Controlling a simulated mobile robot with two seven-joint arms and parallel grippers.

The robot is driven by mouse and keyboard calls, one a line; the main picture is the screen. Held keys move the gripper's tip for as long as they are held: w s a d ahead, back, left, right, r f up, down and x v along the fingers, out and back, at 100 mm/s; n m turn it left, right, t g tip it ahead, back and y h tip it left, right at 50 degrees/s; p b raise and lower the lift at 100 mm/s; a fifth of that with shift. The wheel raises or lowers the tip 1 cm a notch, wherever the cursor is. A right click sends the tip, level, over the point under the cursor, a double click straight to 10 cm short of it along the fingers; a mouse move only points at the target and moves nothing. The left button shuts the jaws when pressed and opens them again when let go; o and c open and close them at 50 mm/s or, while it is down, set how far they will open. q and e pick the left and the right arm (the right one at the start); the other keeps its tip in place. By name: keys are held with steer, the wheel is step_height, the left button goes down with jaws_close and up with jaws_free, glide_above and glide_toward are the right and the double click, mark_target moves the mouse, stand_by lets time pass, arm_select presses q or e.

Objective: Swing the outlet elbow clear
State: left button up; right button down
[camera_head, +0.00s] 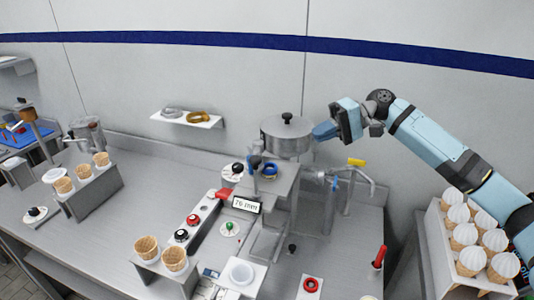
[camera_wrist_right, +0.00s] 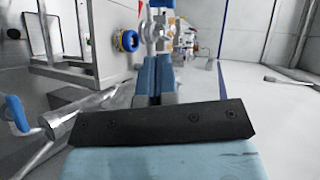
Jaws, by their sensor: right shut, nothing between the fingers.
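A curved grey metal pipe (camera_head: 358,172), which looks like the outlet elbow, stands right of the middle in the head view. It has a blue lever and a yellow tag (camera_head: 356,162). In the right wrist view, a grey pipe (camera_wrist_right: 75,118) with a blue lever (camera_wrist_right: 18,118) runs at the lower left. My right gripper (camera_head: 322,131) is shut and empty, above the pipe and close beside the lidded metal pot (camera_head: 287,137). Its blue fingers also show in the right wrist view (camera_wrist_right: 155,72), apart from the pipe. My left gripper is out of view.
Below the pot is a blue ring fitting (camera_head: 268,171), also in the right wrist view (camera_wrist_right: 127,41). A clear container (camera_head: 314,205) stands beneath the pipe. A rack of white-topped cones (camera_head: 433,225) is at the lower right. The counter's left middle (camera_head: 140,205) is clear.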

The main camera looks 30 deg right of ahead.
mark_target(255, 154)
steer(key=shift+a, duration=0.1)
steer(key=p+x, duration=0.1)
steer(key=x, duration=0.3)
steer(key=p+x, duration=0.1)
steer(key=x, duration=0.4)
steer(key=r+p+x, duration=0.1)
steer(key=p+x, duration=0.1)
steer(key=x, duration=0.2)
steer(key=shift+w+a, duration=0.1)
steer(key=shift+a, duration=0.45)
steer(key=shift+f, duration=0.1)
steer(key=shift+w, duration=0.1)
